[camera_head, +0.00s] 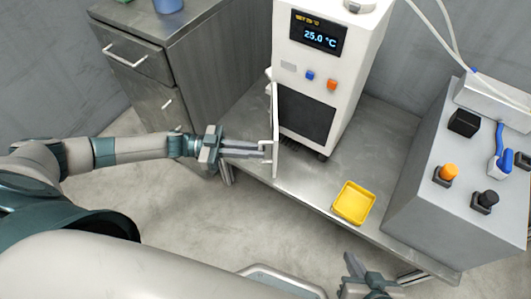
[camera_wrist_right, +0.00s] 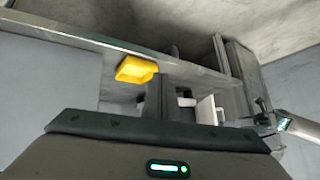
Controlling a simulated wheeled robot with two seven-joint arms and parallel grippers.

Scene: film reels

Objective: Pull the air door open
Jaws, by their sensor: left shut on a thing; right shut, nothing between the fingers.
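The air door (camera_head: 276,130) is a thin white panel on the front of the white unit (camera_head: 347,75). It stands swung out, seen nearly edge-on, with a dark grille (camera_head: 305,115) uncovered to its right. My left gripper (camera_head: 264,151) is shut on the door's handle (camera_head: 268,145), reaching in from the left. The door also shows as a pale panel in the right wrist view (camera_wrist_right: 207,110). My right gripper (camera_head: 362,272) is shut and empty, low in the head view, away from the door.
A yellow tray (camera_head: 354,202) lies on the metal bench (camera_head: 310,184) in front of the unit. A grey control box (camera_head: 440,190) with knobs stands at the right. A metal cabinet (camera_head: 190,62) stands at the left. The floor in front is clear.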

